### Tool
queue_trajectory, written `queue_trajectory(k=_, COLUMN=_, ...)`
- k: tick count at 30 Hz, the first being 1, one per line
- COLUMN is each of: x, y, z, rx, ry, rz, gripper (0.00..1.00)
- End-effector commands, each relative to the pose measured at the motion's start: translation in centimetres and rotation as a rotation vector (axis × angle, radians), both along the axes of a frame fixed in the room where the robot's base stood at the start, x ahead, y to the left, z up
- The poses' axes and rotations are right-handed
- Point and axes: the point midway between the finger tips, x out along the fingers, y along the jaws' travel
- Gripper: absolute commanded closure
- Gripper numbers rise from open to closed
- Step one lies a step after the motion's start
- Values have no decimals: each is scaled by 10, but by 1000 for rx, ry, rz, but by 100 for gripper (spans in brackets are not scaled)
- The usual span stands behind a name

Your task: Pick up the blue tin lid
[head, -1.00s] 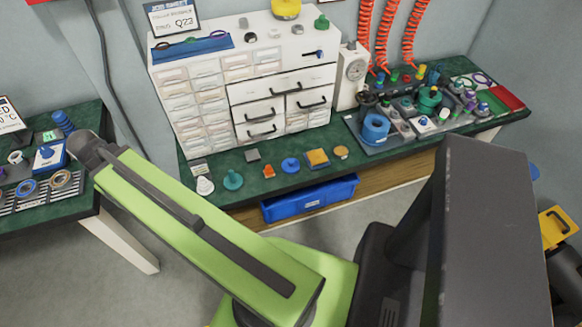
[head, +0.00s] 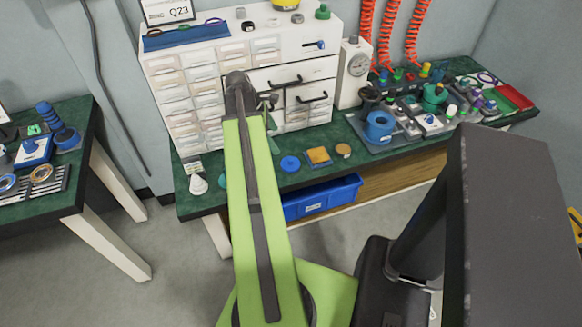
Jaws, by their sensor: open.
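A small round blue lid (head: 290,163) lies flat on the front edge of the green bench, in a row of small parts. My green arm reaches up over the bench to the left of the lid. My gripper (head: 268,104) shows partly beyond the arm's dark elbow, in front of the white drawer cabinet. It is open, small in view and partly hidden by the arm. It is apart from the lid, higher in the picture and a little to the left. Nothing shows between its fingers.
A white part (head: 198,185) lies at left. The drawer cabinet (head: 170,80) stands behind. A blue bin (head: 325,197) sits below. A crowded tray (head: 365,135) is at right.

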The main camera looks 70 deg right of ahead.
Motion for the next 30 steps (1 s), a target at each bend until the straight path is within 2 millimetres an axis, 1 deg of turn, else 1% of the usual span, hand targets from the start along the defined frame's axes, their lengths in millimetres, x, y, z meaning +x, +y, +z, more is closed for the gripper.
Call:
queue_trajectory(k=1, x=-4, y=-1, z=-22, rx=-1, ry=0, rz=-2, gripper=7)
queue_trajectory(k=10, x=-27, y=-12, z=-82, rx=-1, ry=0, rz=-3, gripper=7)
queue_trajectory(k=13, x=-32, y=-15, z=-91, rx=-1, ry=0, rz=-3, gripper=7)
queue_trajectory(k=17, x=-33, y=-15, z=-89, rx=-1, ry=-1, rz=-1, gripper=7)
queue_trajectory(k=20, x=-35, y=-16, z=-93, rx=-1, ry=0, rz=-2, gripper=7)
queue_trajectory(k=27, x=-51, y=-24, z=-132, rx=-1, ry=0, rz=-4, gripper=7)
queue_trajectory(k=30, x=-55, y=-26, z=-138, rx=0, ry=0, rz=-3, gripper=7)
